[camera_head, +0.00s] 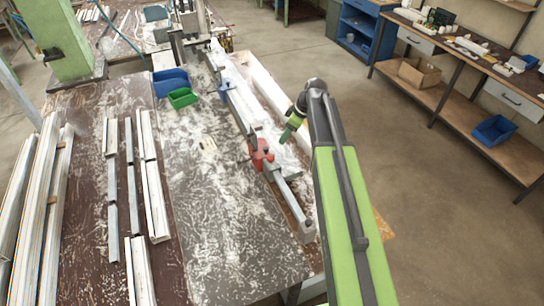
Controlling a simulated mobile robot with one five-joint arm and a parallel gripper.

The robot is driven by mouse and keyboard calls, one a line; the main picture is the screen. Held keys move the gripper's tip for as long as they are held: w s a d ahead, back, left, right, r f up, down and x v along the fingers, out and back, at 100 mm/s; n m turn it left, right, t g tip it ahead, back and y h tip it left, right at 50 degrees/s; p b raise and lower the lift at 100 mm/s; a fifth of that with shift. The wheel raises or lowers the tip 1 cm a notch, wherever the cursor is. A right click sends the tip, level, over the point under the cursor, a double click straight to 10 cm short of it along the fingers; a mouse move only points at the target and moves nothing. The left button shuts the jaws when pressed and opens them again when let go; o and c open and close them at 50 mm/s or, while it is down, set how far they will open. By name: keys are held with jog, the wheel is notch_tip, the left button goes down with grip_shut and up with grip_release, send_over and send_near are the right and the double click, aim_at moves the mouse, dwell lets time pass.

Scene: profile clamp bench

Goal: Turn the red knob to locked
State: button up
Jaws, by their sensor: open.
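The red knob (261,154) sits on a clamp on the long metal profile rail (240,108) along the right side of the bench. Its small size here hides whether it is in the locked position. My gripper (288,135) is at the end of the green and black arm, just right of the red knob and apart from it in the picture. It points down and to the left. Its jaws are small in this view, and they are open with nothing seen between them. A blue knob (225,88) sits farther back on the same rail.
The worn bench top (225,235) is clear in front of the rail. Metal profiles (150,175) lie on its left. A green bin (182,98) and a blue bin (170,80) stand behind. A green column (55,40) rises at back left. Open floor (420,190) lies right.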

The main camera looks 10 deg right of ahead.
aim_at(271, 156)
jog(key=b+x, duration=1.4)
jog(key=x, duration=0.2)
jog(key=shift+f, duration=0.2)
jog(key=shift+r, duration=0.1)
